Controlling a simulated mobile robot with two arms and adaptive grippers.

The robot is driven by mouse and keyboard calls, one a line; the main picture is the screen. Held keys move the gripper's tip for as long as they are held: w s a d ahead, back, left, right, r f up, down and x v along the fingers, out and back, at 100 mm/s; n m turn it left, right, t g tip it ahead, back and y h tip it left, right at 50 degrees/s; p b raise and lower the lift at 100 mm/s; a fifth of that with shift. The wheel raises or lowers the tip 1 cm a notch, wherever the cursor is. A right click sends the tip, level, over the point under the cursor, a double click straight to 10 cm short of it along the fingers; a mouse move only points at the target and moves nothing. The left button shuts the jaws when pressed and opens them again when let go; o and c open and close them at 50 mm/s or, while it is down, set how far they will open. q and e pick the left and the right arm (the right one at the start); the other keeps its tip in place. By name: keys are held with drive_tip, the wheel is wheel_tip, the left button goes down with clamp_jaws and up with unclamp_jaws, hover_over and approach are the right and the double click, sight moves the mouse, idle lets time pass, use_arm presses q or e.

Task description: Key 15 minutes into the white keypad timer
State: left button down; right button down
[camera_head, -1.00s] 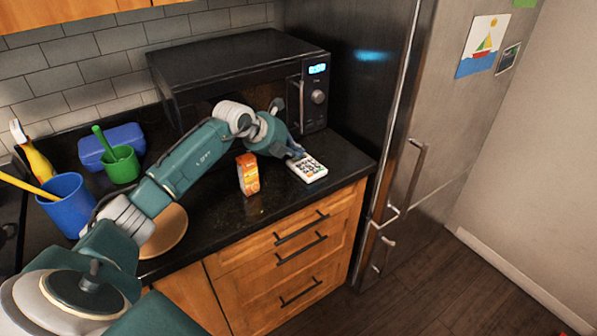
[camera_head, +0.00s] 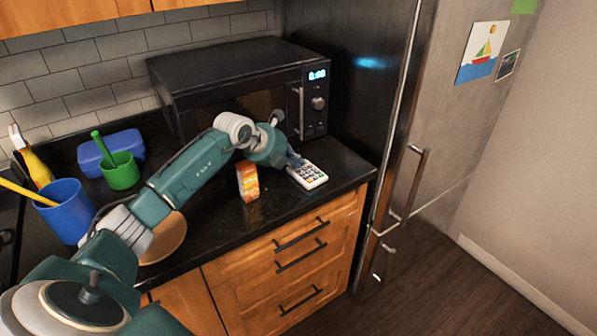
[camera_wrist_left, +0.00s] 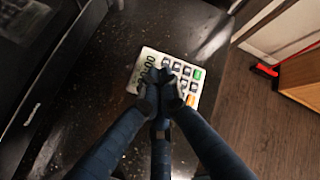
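The white keypad timer (camera_head: 309,176) lies on the dark counter near its right front corner, below the microwave. In the left wrist view the timer (camera_wrist_left: 184,96) shows a grey display with zeros along its left side and rows of dark keys, plus a green and an orange key at the right. My left gripper (camera_head: 296,161) is at the timer's upper left edge in the head view. In the wrist view its fingers (camera_wrist_left: 164,82) are drawn together over the timer and hide some keys. I cannot tell whether they touch it. My right gripper is not in view.
An orange carton (camera_head: 247,182) stands left of the timer. The microwave (camera_head: 240,75) is behind, the fridge (camera_head: 430,110) to the right. A wooden plate (camera_head: 166,240), blue cup (camera_head: 66,212), green cup (camera_head: 121,172) and blue box (camera_head: 108,148) are at the left.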

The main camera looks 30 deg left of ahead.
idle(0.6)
use_arm(q)
drive_tip(key=shift+f+b, duration=0.3)
drive_tip(key=shift+f, duration=0.15)
drive_tip(key=shift+f, duration=0.1)
